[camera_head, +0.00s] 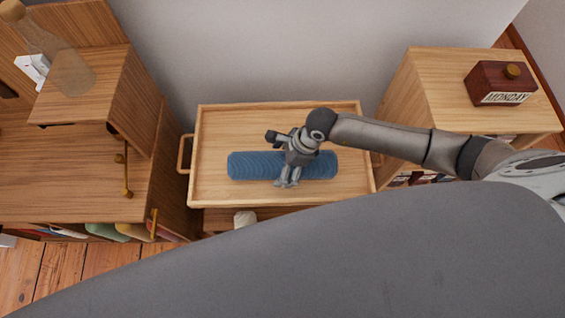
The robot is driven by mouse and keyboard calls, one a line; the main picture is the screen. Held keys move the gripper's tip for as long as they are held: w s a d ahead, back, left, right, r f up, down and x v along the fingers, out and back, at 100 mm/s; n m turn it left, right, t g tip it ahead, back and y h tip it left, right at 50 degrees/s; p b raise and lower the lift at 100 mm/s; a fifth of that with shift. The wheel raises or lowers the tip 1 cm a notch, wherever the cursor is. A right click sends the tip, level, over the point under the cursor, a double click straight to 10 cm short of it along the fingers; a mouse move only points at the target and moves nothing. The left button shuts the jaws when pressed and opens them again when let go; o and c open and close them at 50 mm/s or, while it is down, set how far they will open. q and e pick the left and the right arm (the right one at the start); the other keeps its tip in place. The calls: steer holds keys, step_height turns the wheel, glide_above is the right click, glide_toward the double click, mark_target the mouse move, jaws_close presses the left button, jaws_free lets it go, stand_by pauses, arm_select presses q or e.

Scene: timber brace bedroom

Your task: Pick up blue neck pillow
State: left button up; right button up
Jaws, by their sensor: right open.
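The blue neck pillow (255,165) is a ribbed blue roll lying lengthwise on a wooden tray table (215,128) in the head view. My right gripper (281,160) is over the middle of the pillow, with its arm coming in from the right. One finger shows at the pillow's far edge and the other at its near edge. The gripper is open and spans the pillow's width. It hides the pillow's middle part. I cannot tell whether the fingers touch the pillow. My left gripper is not in view.
A wooden cabinet (430,85) at right carries a dark red MONDAY block (499,84). At left stands a wooden desk unit (60,185) with a bottle (68,72) on its raised shelf. A white object (244,219) is below the tray's near edge. A wall closes the back.

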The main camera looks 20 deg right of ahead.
steer(key=c, duration=1.1)
steer(key=shift+r, duration=0.1)
